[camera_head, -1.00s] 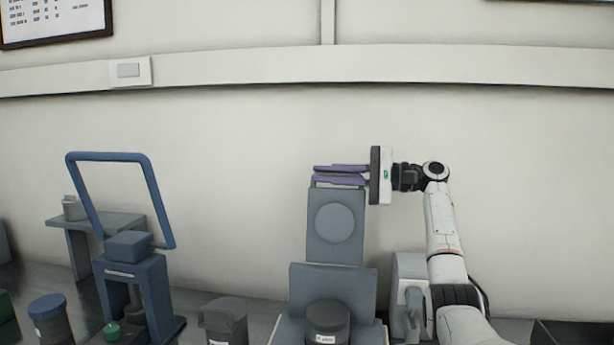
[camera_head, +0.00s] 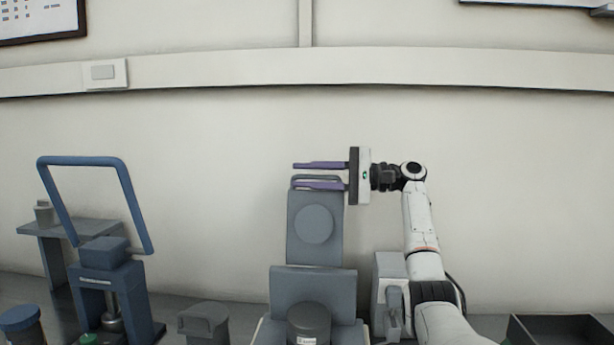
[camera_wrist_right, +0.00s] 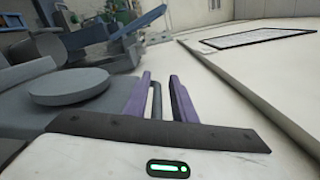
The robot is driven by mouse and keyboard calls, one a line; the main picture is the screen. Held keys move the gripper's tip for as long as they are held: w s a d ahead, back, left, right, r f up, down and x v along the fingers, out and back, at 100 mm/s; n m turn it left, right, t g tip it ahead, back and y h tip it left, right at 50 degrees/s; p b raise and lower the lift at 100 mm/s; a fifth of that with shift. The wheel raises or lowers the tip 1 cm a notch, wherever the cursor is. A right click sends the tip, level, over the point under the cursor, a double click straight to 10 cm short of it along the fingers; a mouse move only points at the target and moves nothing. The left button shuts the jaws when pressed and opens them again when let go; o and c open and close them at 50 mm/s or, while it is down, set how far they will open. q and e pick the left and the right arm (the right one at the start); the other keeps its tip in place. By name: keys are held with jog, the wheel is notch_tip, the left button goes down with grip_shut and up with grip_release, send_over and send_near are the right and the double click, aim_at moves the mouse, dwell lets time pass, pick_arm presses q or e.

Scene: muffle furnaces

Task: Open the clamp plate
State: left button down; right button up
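The clamp plate (camera_head: 313,248) is a grey-blue panel with a round disc on its face. It stands raised, nearly upright, above the grey machine, with a thin bar handle at its top edge. My right gripper (camera_head: 318,175) reaches in from the right at that top edge, its two purple fingers apart. In the right wrist view the fingers (camera_wrist_right: 160,95) are open, with the dark handle bar (camera_wrist_right: 155,102) between them, nearer the left finger. The disc of the plate (camera_wrist_right: 70,86) lies left of the fingers. My left gripper is out of view.
A blue press with a raised loop handle (camera_head: 82,160) stands at the left. A dark cylinder (camera_head: 309,322) stands before the plate. A dark tray (camera_head: 560,326) lies at the lower right.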

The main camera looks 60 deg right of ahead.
jog(key=shift+s+f, duration=0.15)
jog(key=shift+f, duration=0.15)
jog(key=b+v, duration=0.2)
jog(key=v, duration=0.8)
jog(key=shift+r+b, duration=0.3)
